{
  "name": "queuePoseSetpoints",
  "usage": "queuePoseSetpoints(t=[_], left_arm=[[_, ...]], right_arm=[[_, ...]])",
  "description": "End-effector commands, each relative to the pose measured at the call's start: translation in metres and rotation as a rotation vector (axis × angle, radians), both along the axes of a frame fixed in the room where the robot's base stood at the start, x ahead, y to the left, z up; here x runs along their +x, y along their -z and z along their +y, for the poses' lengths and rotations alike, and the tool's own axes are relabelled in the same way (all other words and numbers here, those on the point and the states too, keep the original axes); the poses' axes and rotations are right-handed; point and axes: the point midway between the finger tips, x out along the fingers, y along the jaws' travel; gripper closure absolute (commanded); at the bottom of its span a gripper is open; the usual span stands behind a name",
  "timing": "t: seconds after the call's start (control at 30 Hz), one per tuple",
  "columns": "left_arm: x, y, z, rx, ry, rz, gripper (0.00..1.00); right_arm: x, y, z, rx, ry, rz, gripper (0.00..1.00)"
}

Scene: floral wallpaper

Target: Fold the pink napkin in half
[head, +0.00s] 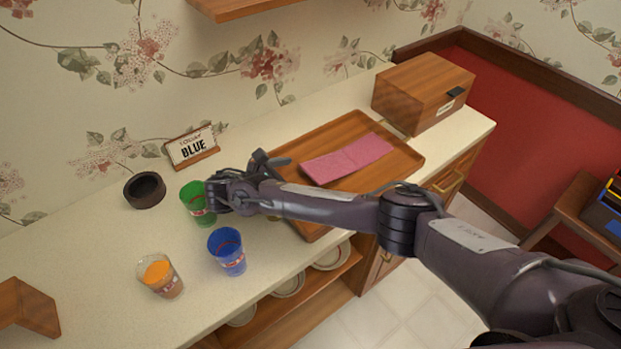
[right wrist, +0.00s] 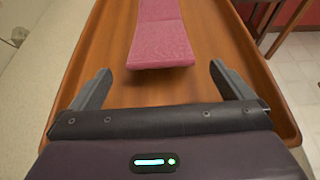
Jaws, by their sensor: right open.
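The pink napkin (head: 347,159) lies on the wooden tray (head: 400,156) as a long strip with a faint crease across it. In the right wrist view the napkin (right wrist: 160,38) runs away from me, and its near edge lies just beyond my fingers. My right gripper (head: 268,161) is over the tray's left end, to the left of the napkin in the head view. In its wrist view the right gripper (right wrist: 162,85) is open and empty, its fingers spread wider than the napkin and apart from it. My left gripper is not in view.
A green cup (head: 190,204), a blue cup (head: 228,254) and an orange-filled glass (head: 160,275) stand left of the tray. A wooden box (head: 418,92) stands at the tray's far right.

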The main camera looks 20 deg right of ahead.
Motion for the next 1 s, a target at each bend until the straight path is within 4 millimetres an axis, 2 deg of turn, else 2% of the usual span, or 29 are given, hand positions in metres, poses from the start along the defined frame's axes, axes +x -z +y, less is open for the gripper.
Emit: queuePoseSetpoints(t=[0.1,0.3,0.63,0.83,1.0], left_arm=[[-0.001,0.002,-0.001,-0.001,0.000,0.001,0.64],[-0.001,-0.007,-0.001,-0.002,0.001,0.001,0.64],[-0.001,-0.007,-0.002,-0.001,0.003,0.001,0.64],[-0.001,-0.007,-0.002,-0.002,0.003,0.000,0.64],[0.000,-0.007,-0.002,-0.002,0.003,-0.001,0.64]], right_arm=[[0.006,0.007,-0.019,-0.002,0.003,0.000,0.00],[0.012,0.013,-0.036,-0.003,0.002,0.001,0.00],[0.014,0.016,-0.039,-0.002,0.001,0.001,0.00],[0.014,0.016,-0.039,-0.002,0.001,0.001,0.26],[0.014,0.015,-0.039,-0.002,0.001,0.001,0.29]])
